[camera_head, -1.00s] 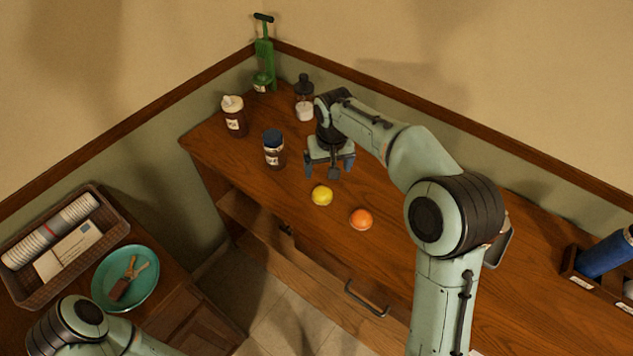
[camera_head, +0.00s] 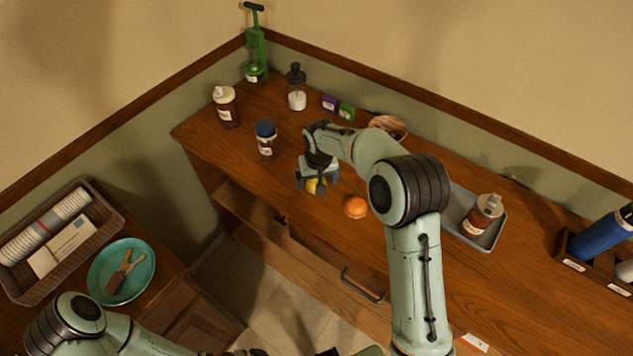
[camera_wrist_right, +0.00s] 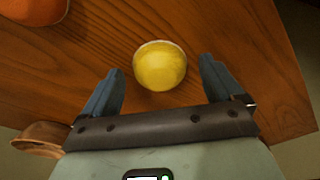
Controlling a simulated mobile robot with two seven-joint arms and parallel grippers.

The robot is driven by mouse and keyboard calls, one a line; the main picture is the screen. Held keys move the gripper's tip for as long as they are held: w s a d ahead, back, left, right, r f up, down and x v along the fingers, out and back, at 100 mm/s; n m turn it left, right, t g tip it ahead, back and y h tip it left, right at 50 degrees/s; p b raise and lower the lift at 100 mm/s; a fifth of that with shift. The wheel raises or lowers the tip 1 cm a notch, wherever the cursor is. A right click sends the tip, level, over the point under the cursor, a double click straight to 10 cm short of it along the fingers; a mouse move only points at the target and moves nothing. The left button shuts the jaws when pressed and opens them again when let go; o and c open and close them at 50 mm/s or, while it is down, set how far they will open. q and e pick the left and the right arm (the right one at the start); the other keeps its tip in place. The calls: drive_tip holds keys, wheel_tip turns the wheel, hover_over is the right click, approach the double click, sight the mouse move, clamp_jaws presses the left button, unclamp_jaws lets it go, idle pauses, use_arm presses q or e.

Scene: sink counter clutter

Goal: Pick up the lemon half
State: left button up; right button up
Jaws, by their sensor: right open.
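The yellow lemon half (camera_head: 312,187) lies on the wooden counter, partly hidden by my right gripper in the head view. My right gripper (camera_head: 317,190) is open, just over the lemon. In the right wrist view the lemon half (camera_wrist_right: 160,66) sits centred between the two spread fingertips of the gripper (camera_wrist_right: 161,68), with a gap on each side. My left arm shows at the lower left of the head view, but its gripper cannot be made out.
An orange (camera_head: 356,207) lies close by, to the right of the lemon. A blue-capped jar (camera_head: 266,140) stands to the left. A wooden bowl (camera_head: 388,127) and a grey tray (camera_head: 490,236) with a bottle are behind and right. The counter's front edge is near the lemon.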

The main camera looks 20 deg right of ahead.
drive_tip(key=c, duration=1.1)
drive_tip(key=shift+c, duration=0.2)
drive_tip(key=shift+r, duration=0.2)
